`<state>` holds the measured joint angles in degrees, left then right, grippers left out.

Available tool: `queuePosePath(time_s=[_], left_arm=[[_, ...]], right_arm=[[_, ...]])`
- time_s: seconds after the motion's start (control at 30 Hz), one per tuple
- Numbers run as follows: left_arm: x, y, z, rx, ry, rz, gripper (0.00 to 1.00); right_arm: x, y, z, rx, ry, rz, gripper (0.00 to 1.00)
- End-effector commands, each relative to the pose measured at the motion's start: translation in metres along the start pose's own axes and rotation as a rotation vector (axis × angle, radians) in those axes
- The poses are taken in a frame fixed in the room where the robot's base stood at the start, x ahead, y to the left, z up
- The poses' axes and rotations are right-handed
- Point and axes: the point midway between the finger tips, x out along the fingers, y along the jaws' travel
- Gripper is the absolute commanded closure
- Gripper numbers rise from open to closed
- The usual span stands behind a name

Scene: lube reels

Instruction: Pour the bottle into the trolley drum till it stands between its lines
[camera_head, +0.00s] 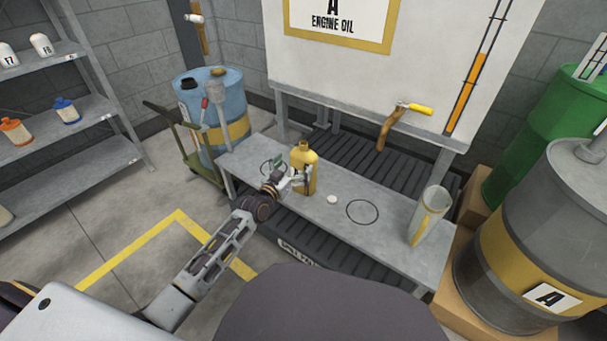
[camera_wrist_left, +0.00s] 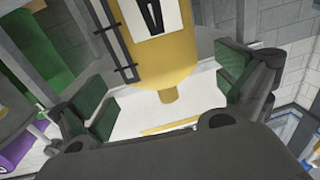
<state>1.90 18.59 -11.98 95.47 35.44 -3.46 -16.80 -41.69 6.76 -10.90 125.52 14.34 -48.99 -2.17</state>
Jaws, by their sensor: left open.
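The yellow bottle (camera_head: 304,170) stands upright on the grey bench, uncapped as far as I can see. In the left wrist view the bottle (camera_wrist_left: 160,45) shows a white label with a black letter and a dark sight strip, between the fingers and beyond them. My left gripper (camera_head: 296,181) is open at the bottle's left side; its green pads (camera_wrist_left: 165,95) stand apart from the bottle in the wrist view. The blue trolley drum (camera_head: 209,92) with a yellow band stands on a green trolley at the back left. My right gripper does not show.
The bench (camera_head: 382,241) carries a small white cap (camera_head: 332,199), drawn circles and a grey measuring jug (camera_head: 428,216). A white oil tank with a tap (camera_head: 412,108) is behind. A grey drum (camera_head: 530,240) and green drum (camera_head: 545,120) stand right; shelves (camera_head: 60,120) stand left.

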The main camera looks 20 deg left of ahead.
Motion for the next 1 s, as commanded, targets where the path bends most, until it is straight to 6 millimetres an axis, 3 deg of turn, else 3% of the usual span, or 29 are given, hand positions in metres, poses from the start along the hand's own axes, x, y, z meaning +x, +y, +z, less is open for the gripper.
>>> queuePosePath(time_s=[0.63, 1.0], left_arm=[[0.009, 0.000, -0.001, 0.000, 0.002, 0.000, 0.00], [0.032, 0.002, -0.001, -0.001, 0.003, -0.001, 0.00]], right_arm=[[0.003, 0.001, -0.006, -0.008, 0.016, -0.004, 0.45], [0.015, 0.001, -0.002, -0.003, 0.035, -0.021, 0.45]])
